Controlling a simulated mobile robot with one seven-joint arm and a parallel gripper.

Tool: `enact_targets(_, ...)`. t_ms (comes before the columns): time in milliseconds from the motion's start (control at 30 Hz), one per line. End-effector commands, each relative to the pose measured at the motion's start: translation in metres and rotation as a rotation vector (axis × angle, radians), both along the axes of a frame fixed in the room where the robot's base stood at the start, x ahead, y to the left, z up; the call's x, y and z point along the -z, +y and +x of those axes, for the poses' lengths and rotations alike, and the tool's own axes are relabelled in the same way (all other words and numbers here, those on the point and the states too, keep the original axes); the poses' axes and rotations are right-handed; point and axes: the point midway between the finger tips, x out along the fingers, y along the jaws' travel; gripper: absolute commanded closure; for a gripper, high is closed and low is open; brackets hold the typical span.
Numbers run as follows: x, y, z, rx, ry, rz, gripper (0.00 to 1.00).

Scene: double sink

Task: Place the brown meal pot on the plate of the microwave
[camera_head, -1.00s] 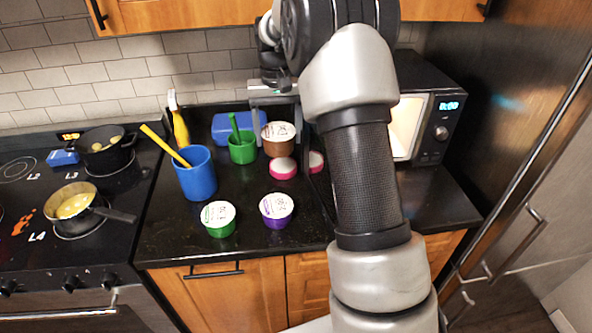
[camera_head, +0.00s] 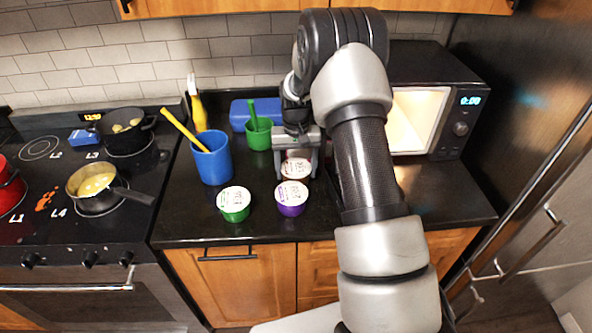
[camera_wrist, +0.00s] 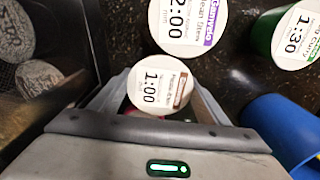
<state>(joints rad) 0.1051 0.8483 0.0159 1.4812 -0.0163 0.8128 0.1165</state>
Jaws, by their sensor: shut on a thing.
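The brown meal pot shows mostly as its round white lid with a brown label strip (camera_wrist: 160,88) in the wrist view, marked 1:00. The lid also shows in the head view (camera_head: 295,168). My gripper (camera_head: 297,168) is shut on this pot, with fingers on both sides of it. The pot's sides are mostly hidden, and its height above the counter is unclear. The microwave (camera_head: 455,105) stands to the right of my gripper, with its lit interior (camera_head: 415,122) visible. My arm hides part of its front, and I cannot see its plate.
A purple pot (camera_head: 291,199) and a green pot (camera_head: 235,205) stand in front of the gripper. A blue cup (camera_head: 212,160), a green cup (camera_head: 258,134) and a yellow bottle (camera_head: 197,108) stand to its left. Dark reflective glass (camera_wrist: 40,80) is close on the wrist view's left.

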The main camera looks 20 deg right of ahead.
Motion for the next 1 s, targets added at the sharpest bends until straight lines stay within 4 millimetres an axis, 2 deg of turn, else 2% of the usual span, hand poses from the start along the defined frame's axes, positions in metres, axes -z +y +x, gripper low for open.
enact_targets(400,0.01,0.0,0.001,0.0,-0.002,0.0,0.69)
enact_targets(433,0.01,0.0,0.0,0.0,-0.001,0.0,0.29)
enact_targets(533,0.009,0.0,0.0,0.0,-0.001,0.0,0.12)
enact_targets(833,0.008,0.0,0.0,0.0,-0.001,0.0,0.12)
enact_targets(1000,-0.007,0.0,0.001,0.0,-0.004,-0.001,0.12)
